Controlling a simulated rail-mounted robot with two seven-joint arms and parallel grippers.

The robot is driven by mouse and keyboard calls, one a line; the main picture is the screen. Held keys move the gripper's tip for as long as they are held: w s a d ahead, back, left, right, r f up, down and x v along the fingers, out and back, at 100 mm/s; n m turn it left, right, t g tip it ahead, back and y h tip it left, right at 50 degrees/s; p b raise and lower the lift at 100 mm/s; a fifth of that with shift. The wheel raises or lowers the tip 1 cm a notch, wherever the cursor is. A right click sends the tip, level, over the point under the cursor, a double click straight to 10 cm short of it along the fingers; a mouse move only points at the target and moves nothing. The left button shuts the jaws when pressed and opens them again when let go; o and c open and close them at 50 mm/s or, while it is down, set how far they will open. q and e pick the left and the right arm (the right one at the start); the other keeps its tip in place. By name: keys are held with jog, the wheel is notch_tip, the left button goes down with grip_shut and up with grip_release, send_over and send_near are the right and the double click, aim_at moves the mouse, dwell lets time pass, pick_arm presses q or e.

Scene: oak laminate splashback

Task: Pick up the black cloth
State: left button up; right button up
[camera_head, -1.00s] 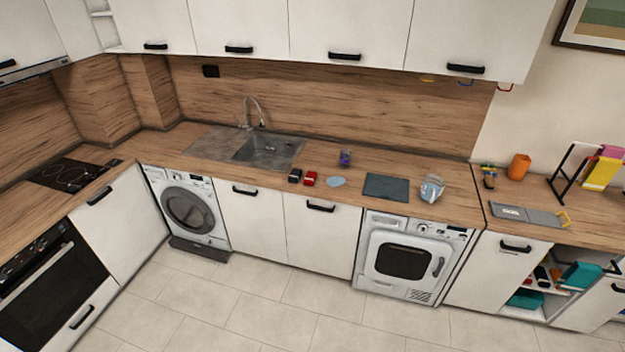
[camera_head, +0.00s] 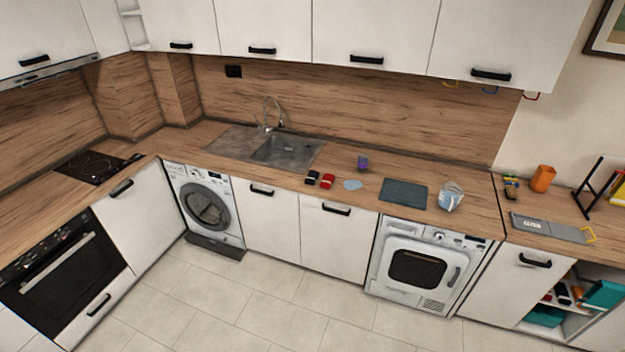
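A small black item (camera_head: 312,177), which looks like the black cloth, lies on the wooden counter just in front of the sink. It looks folded or bundled, but it is too small to see in detail. A similar red item (camera_head: 327,181) lies close to its right. Neither of my grippers is in view, and nothing covers the black item.
The sink (camera_head: 285,150) with its tap is behind the black item. A pale blue round piece (camera_head: 352,184), a purple item (camera_head: 362,162), a dark board (camera_head: 403,194) and a glass container (camera_head: 451,196) stand to the right. The floor (camera_head: 270,305) in front is clear.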

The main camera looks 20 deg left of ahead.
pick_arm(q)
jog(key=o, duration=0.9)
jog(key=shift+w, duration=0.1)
